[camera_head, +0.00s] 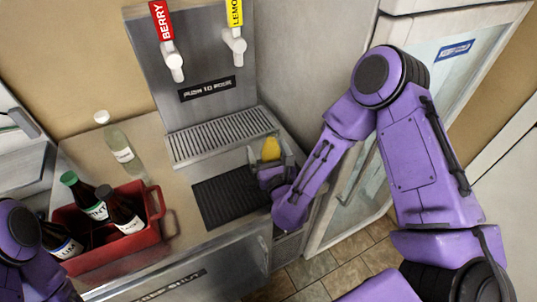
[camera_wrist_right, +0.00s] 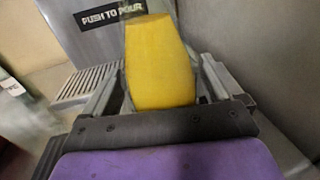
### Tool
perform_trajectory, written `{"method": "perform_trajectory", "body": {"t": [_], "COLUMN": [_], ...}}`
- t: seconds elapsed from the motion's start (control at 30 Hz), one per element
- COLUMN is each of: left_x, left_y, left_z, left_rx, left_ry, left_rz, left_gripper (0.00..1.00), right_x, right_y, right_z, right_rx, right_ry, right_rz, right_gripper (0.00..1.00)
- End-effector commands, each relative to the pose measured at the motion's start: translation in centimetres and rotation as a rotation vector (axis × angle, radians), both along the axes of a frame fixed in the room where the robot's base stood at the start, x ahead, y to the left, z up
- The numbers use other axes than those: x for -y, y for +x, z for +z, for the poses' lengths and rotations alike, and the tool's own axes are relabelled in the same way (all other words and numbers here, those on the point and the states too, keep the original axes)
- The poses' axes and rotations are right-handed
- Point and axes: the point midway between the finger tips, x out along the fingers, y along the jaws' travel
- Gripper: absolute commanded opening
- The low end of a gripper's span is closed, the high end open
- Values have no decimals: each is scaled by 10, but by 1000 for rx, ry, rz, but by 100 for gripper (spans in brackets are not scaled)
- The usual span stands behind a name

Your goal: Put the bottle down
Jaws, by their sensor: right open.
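A bottle with yellow contents (camera_head: 271,149) stands upright beside the drip grate, at the right end of the counter. In the right wrist view the bottle (camera_wrist_right: 160,62) fills the middle, between the fingers, and its upper part looks clear. My right gripper (camera_head: 270,163) is open around the bottle, with a finger on either side. The bottle's base is hidden by the gripper, so I cannot tell exactly what it rests on. My left arm shows at the lower left corner, and its gripper is out of view.
A dispenser (camera_head: 205,105) with berry and lemon taps stands behind a drip grate (camera_head: 222,135). A black mat (camera_head: 230,196) lies bare on the counter. A clear bottle (camera_head: 122,152) stands at left, behind a red crate (camera_head: 110,252) holding several dark bottles. A cabinet (camera_head: 400,140) stands at right.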

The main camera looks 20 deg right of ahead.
Motion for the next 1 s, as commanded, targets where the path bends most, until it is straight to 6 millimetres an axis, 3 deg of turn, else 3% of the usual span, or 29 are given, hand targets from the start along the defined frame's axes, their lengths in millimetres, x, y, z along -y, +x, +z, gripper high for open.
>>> {"method": "perform_trajectory", "body": {"t": [0.03, 0.17, 0.33, 0.4, 0.5, 0.7, 1.0], "left_x": [0, 0, 0, 0, 0, 0, 0], "left_y": [0, 0, 0, 0, 0, 0, 0], "left_z": [6, -14, -44, -19, -7, 2, 1], "left_rx": [0, 0, 0, -1, 0, 0, 0], "left_ry": [0, 0, 0, -1, 0, 0, 0], "left_rz": [0, 0, 0, 0, 0, 0, 0], "left_gripper": [92, 92, 92, 92, 92, 92, 92], "right_x": [0, -4, -13, -16, -19, -20, -20], "right_y": [0, -22, -71, -86, -101, -116, -118], "right_z": [6, -3, -6, 9, 8, 4, 2], "right_rx": [0, -1, 0, -3, -3, 0, 1], "right_ry": [-1, 1, -1, -8, -7, -3, 0], "right_rz": [0, 3, 6, 8, 8, 3, 0], "right_gripper": [93, 93, 93, 93, 93, 93, 93]}}
